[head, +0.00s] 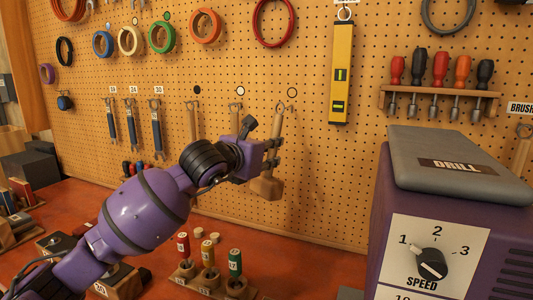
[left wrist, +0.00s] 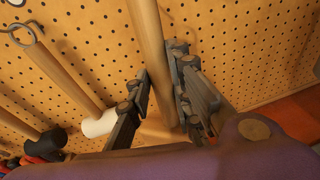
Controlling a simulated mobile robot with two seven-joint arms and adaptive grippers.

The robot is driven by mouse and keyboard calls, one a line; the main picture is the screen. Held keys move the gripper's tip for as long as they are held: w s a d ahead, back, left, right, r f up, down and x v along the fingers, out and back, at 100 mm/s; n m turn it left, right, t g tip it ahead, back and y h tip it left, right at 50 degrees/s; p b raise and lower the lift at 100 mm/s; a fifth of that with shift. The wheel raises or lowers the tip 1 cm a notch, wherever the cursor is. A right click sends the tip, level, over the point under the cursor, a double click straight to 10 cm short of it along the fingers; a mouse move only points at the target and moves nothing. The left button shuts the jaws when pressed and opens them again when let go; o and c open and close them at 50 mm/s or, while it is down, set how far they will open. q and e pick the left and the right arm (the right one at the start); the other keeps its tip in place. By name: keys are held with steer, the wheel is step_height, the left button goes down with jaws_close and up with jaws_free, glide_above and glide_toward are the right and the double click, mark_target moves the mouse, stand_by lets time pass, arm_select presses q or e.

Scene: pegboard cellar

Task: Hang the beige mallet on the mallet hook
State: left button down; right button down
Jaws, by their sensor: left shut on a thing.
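The beige mallet (head: 267,187) is upright in front of the pegboard, head down. My left gripper (head: 274,152) is shut on its wooden handle, above the head. In the left wrist view the handle (left wrist: 149,40) runs up between the gripper's fingers (left wrist: 160,90); the head is mostly hidden behind them. The handle's top end is close to the board, just left of and below a beige circle marker (head: 292,92). The mallet hook there is too small to make out, and I cannot tell whether the mallet touches it. My right gripper is not in view.
Left of the held mallet, a white mallet (left wrist: 100,123) and a black mallet (left wrist: 47,142) hang on the board. A yellow level (head: 342,75) hangs to the right. A purple drill box (head: 450,240) stands front right.

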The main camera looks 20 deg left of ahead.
arm_select(q)
steer(key=x, duration=0.2)
steer(key=b+x, duration=0.1)
steer(key=x, duration=0.2)
steer(key=shift+w+a+f, duration=0.1)
steer(key=shift+w+a, duration=0.25)
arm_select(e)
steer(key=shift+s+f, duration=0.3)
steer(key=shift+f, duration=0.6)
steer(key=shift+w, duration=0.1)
arm_select(q)
steer(key=c, duration=1.6)
jaws_free()
steer(key=shift+o, duration=0.4)
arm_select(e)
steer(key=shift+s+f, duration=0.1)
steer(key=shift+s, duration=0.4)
arm_select(q)
steer(key=v, duration=1.2)
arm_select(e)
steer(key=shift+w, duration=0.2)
